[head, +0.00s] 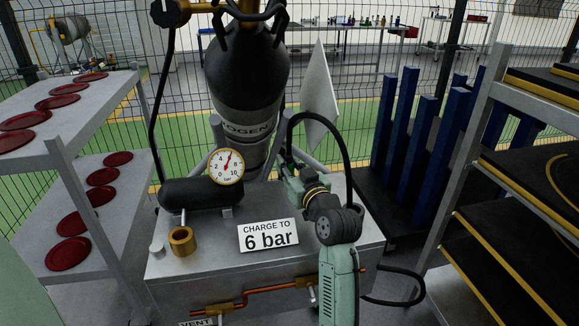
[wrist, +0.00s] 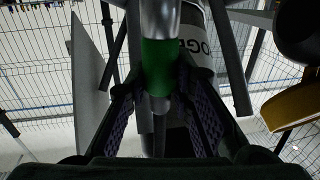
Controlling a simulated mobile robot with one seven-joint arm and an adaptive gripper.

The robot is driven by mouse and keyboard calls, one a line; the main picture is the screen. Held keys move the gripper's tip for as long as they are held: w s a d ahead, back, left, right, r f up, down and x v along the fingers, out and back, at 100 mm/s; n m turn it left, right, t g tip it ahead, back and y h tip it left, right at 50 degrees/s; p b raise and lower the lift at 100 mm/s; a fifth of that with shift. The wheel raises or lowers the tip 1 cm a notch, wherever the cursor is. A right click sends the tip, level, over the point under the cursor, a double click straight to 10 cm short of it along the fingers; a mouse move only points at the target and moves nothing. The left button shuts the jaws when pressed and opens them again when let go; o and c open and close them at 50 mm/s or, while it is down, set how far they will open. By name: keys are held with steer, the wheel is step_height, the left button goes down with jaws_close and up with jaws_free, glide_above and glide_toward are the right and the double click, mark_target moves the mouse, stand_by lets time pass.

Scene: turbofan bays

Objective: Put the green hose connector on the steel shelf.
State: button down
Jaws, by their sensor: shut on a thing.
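The green hose connector (wrist: 157,62) shows in the wrist view as a green band between silver metal parts. My gripper (wrist: 157,92) is shut on it, with one dark ridged finger on each side. In the head view my gripper (head: 291,168) is above the back right of the grey bench, and the connector is hard to make out there. A grey shelf unit (head: 58,147) with red discs stands at the left. A grey metal rack (head: 466,140) with black, yellow-edged boards stands at the right. I cannot tell which of these is the steel shelf.
The grey bench (head: 195,268) carries a pressure gauge (head: 227,166), a brass fitting (head: 182,241) and a "6 bar" sign (head: 268,235). A dark gas cylinder (head: 247,75) stands behind it. Blue posts (head: 425,125) stand at the right, before the wire fence.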

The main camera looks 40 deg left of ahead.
steer(key=shift+f, duration=0.5)
steer(key=shift+f+b, duration=0.5)
steer(key=shift+f, duration=0.1)
